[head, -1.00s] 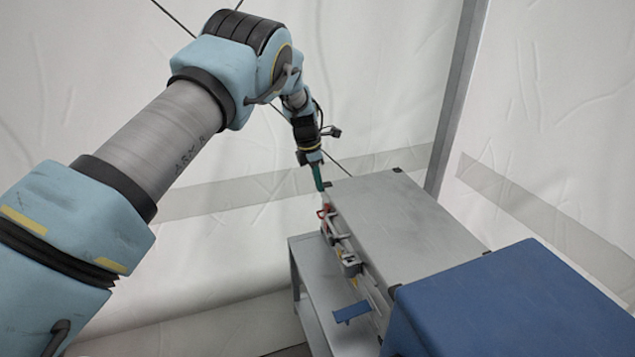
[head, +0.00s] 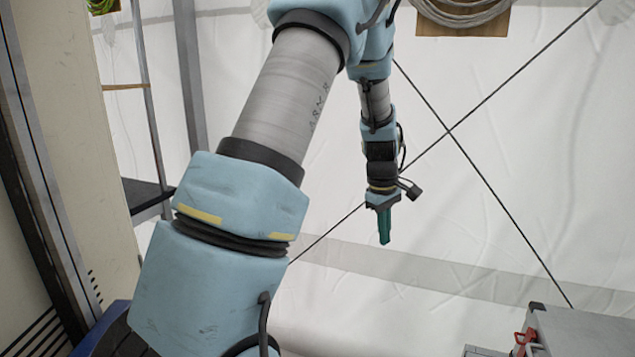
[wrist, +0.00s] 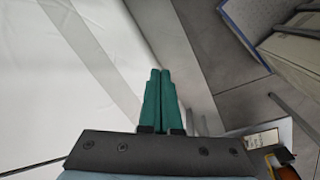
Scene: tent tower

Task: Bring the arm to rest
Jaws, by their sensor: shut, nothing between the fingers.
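My gripper (head: 384,226) hangs pointing down in the middle of the head view, in front of the white tent wall. Its green fingers are together and hold nothing. They also show closed in the wrist view (wrist: 160,85), over the floor near the foot of the wall. My arm is bent, with its forearm hanging down. The fingers touch nothing that I can see.
A grey case (head: 585,332) with a red latch (head: 523,340) stands at the lower right, clear of my gripper. A tall beige cabinet (head: 75,150) is at the left. A coiled cable (head: 462,12) hangs at the top. Grey floor (wrist: 215,60) shows in the wrist view.

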